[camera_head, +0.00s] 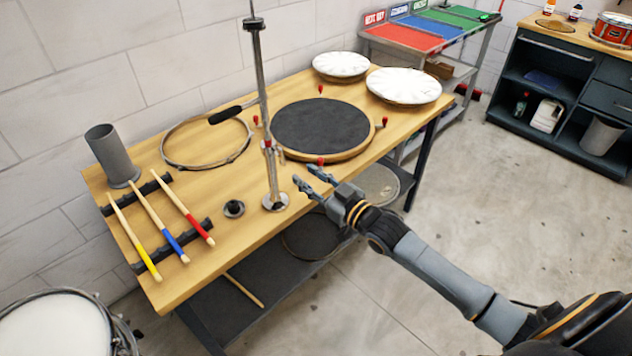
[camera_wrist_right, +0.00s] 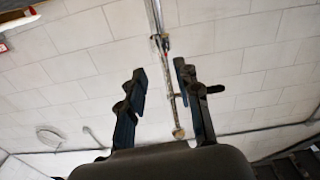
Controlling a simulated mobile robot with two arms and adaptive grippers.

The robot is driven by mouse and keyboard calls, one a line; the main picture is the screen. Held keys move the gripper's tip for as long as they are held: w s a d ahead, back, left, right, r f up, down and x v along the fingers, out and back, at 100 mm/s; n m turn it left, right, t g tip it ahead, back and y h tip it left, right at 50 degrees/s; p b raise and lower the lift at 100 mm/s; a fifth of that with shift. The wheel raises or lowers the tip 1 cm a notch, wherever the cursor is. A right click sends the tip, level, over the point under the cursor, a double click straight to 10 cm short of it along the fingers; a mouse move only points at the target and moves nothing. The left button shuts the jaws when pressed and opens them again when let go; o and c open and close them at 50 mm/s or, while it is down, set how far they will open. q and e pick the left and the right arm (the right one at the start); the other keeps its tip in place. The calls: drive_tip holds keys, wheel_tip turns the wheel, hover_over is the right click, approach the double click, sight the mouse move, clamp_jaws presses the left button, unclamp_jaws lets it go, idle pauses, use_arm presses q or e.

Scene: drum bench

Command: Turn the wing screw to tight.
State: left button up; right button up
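A metal stand (camera_head: 264,85) rises upright from a round base (camera_head: 275,202) near the bench's front edge. Partway up its pole is a small clamp fitting (camera_head: 268,147) with a red mark. The wing screw seems to be at this fitting, but it is too small to tell its shape or how tight it is. My right gripper (camera_head: 307,177) is open and empty, to the right of the pole and a little below the fitting. In the right wrist view, the pole (camera_wrist_right: 157,20) shows beyond and between the spread fingers (camera_wrist_right: 160,78). My left gripper is not in view.
A black-handled rod (camera_head: 228,114) sticks out left from the stand. A dark drum pad (camera_head: 322,127) with red knobs lies behind the gripper. A hoop (camera_head: 183,164), several sticks on a rack (camera_head: 209,226) and a grey cup (camera_head: 111,155) occupy the bench's left.

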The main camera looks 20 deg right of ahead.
drive_tip(key=shift+v, duration=1.05)
drive_tip(key=shift+f, duration=0.1)
drive_tip(key=s+d+f+m+g+h, duration=0.1)
drive_tip(key=s+d+f+g+h, duration=0.1)
drive_tip(key=f, duration=0.8)
drive_tip(key=s+d+f+m+g+h, duration=0.1)
drive_tip(key=s+d+f+g+h, duration=0.15)
drive_tip(key=f, duration=0.85)
drive_tip(key=s+d+f+g+h, duration=0.1)
drive_tip(key=s+f, duration=0.4)
drive_tip(key=f, duration=0.3)
drive_tip(key=s+d+f+g, duration=0.15)
drive_tip(key=s+f, duration=0.25)
drive_tip(key=f, duration=0.4)
drive_tip(key=s+a+f+g, duration=0.2)
drive_tip(key=s+f, duration=0.4)
drive_tip(key=s, duration=0.6)
drive_tip(key=s+a+f+g, duration=0.3)
drive_tip(key=s+f, duration=0.3)
drive_tip(key=s, duration=0.5)
drive_tip(key=s+a+f+g, duration=0.2)
drive_tip(key=s+f+g, duration=0.2)
drive_tip(key=s, duration=0.8)
wheel_tip(320, 180, down, 3)
drive_tip(key=shift+s+a+r+m+h, duration=0.1)
drive_tip(key=shift+s+a+m+h, duration=0.1)
drive_tip(key=shift+s+m+h, duration=0.15)
